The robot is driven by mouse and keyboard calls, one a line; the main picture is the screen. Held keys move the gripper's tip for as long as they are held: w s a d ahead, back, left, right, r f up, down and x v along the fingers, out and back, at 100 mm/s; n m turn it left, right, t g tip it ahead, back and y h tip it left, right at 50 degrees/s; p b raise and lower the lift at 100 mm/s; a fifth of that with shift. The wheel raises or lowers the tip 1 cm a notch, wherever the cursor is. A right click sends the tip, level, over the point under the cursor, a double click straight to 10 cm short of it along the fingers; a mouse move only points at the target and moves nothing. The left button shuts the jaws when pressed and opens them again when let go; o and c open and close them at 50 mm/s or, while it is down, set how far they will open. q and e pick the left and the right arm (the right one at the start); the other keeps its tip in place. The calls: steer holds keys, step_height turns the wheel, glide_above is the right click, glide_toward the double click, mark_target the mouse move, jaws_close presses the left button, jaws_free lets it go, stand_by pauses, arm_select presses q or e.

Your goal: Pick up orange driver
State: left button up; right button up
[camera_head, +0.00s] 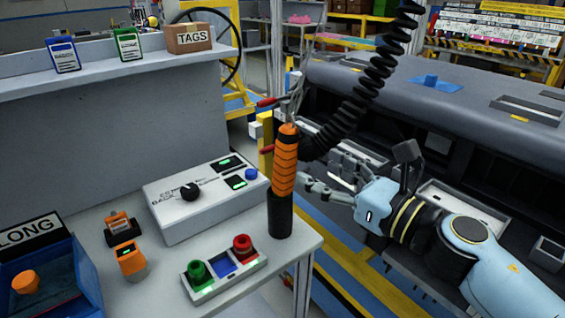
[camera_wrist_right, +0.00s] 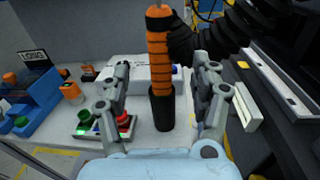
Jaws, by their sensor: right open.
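The orange driver (camera_head: 285,165) is an upright cylinder with a ribbed orange body above a black lower part (camera_head: 280,215), at the right corner of the grey worktop. A black coiled cord shows beside its upper part. My right gripper (camera_head: 325,182) is open just right of the driver in the head view. In the right wrist view its two fingers (camera_wrist_right: 163,78) are spread, one on each side of the driver; contact cannot be told. My left gripper is not in view.
A button box (camera_head: 225,272) with green and red knobs and a white gauge box (camera_head: 195,198) stand close to the driver. A blue bin (camera_head: 88,280) is at the left. The coiled cord (camera_head: 375,75) hangs above. The dark dashboard (camera_head: 440,95) lies behind my right arm.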

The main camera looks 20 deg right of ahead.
mark_target(293, 157)
steer(key=x, duration=0.4)
steer(key=shift+w+a+p, duration=0.25)
steer(key=shift+w+p, duration=0.1)
steer(key=shift+w, duration=0.15)
steer(key=shift+w+a, duration=0.15)
steer(key=shift+w, duration=0.2)
steer(key=x, duration=0.2)
steer(key=p+x, duration=0.1)
steer(key=x, duration=0.1)
steer(key=shift+w+f, duration=0.1)
steer(key=shift+f, duration=0.25)
steer(key=shift+c, duration=0.7)
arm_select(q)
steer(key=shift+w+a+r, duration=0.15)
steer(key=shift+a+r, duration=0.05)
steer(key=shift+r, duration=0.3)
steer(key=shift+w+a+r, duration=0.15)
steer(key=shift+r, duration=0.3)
arm_select(e)
jaws_close()
steer(key=shift+r, duration=0.1)
